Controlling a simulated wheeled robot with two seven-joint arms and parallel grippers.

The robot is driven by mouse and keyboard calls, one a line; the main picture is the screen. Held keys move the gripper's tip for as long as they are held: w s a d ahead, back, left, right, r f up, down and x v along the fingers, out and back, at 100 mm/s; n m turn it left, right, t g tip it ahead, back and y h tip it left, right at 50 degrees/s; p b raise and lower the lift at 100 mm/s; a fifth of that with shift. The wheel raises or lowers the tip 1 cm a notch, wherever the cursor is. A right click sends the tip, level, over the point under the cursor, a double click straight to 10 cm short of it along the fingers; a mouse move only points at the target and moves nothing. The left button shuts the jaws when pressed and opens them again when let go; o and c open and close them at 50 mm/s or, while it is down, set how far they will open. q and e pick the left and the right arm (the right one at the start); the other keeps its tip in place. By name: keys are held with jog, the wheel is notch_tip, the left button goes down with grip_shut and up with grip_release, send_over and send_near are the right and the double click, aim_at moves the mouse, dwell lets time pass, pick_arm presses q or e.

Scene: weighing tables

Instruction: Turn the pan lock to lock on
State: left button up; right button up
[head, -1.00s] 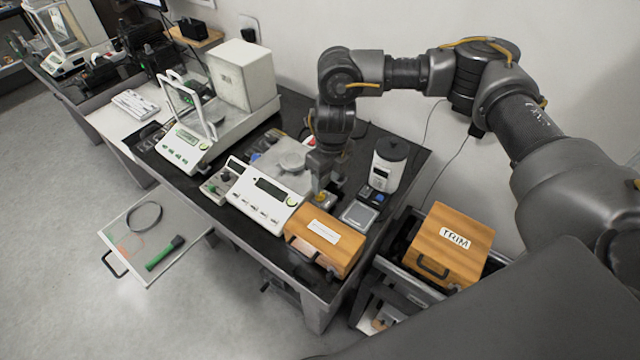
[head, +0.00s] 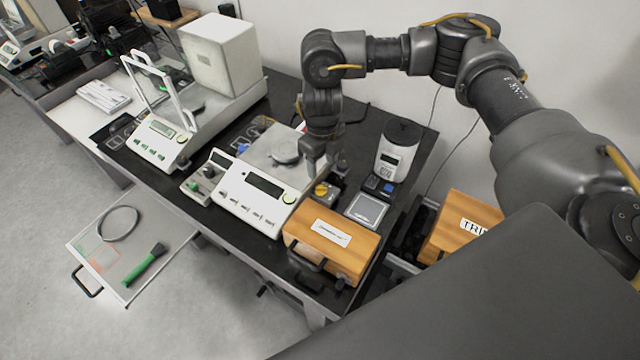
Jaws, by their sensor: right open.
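A small dark box with a yellow knob (head: 321,189) stands just right of the white bench scale (head: 255,190); this looks like the pan lock, but its marking is too small to read. My right gripper (head: 316,172) points down just behind and above the yellow knob, beside the scale's round pan (head: 285,150). It is open and seems empty. Whether its fingertips touch anything is hard to tell. My left gripper is out of view.
A wooden box (head: 331,243) stands in front of the knob. A taller balance (head: 160,138) with a raised frame is at the left.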

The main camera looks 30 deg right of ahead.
aim_at(321, 187)
notch_tip(321, 187, down, 9)
jog(key=shift+r, duration=0.1)
jog(key=shift+w+f, duration=0.1)
jog(key=shift+f, duration=0.35)
